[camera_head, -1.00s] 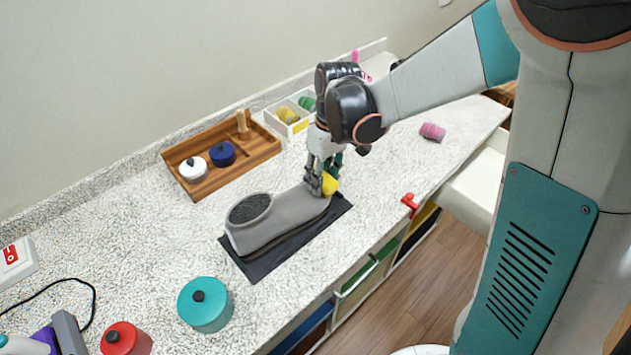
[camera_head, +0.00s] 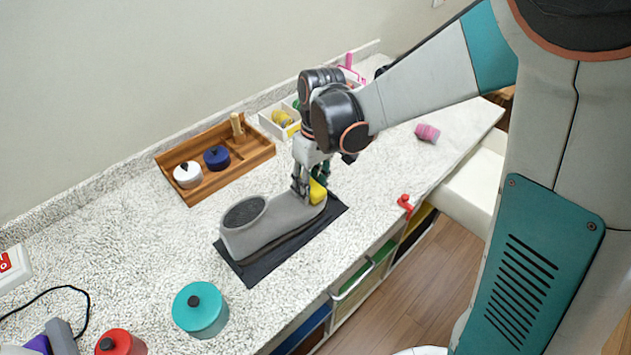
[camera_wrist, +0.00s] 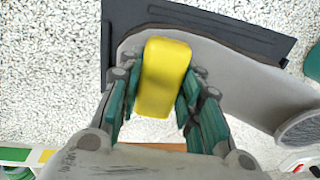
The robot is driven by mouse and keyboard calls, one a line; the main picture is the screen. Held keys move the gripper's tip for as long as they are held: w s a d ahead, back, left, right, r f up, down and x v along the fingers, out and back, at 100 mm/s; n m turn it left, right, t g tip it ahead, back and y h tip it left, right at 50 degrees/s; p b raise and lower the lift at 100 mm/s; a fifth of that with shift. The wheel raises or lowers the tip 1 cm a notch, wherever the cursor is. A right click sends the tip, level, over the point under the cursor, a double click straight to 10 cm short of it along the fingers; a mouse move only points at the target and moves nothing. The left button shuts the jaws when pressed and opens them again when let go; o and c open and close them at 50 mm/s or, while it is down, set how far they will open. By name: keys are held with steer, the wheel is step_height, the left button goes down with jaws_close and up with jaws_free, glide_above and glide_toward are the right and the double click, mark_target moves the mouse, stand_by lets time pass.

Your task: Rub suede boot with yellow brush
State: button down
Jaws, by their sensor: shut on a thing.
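The grey suede boot (camera_head: 262,228) lies on a dark mat (camera_head: 251,272) on the speckled counter, its dark opening towards the left. My gripper (camera_head: 309,190) is over the boot's toe end, shut on the yellow brush (camera_head: 317,191). In the wrist view, the yellow brush (camera_wrist: 163,78) sits between the green-padded fingers of my gripper (camera_wrist: 160,95), over the toe of the boot (camera_wrist: 235,85). The brush's underside is hidden, so I cannot tell for certain whether it touches the boot.
A wooden tray (camera_head: 192,197) with a white pot (camera_head: 187,175) and a blue pot (camera_head: 216,157) stands behind the boot. A teal pot (camera_head: 201,312) and a red pot (camera_head: 122,343) are at the front left. A red clamp-like item (camera_head: 405,202) is near the counter edge. A pink roll (camera_head: 427,133) lies to the right.

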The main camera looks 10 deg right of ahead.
steer(key=shift+a, duration=0.4)
steer(key=shift+w+d+f, duration=0.2)
steer(key=shift+w+d, duration=1)
steer(key=shift+d, duration=0.3)
steer(key=shift+d+f+b, duration=0.1)
steer(key=shift+f+b, duration=0.05)
steer(key=shift+b, duration=0.2)
steer(key=shift+s+a, duration=0.6)
steer(key=shift+a, duration=0.2)
steer(key=shift+s+a, duration=0.6)
steer(key=shift+a, duration=0.2)
steer(key=shift+a+r+p, duration=0.2)
steer(key=shift+r+p, duration=0.3)
steer(key=shift+r, duration=0.15)
steer(key=shift+d+r+p, duration=0.1)
steer(key=shift+r+p, duration=0.45)
steer(key=shift+r, duration=0.3)
steer(key=shift+w+d+r+p, duration=0.2)
steer(key=shift+r+p, duration=0.35)
steer(key=shift+r, duration=0.3)
steer(key=shift+w+d+r+p, duration=0.1)
steer(key=shift+d+r+p, duration=0.1)
steer(key=shift+r+p, duration=0.5)
steer(key=shift+r, duration=0.15)
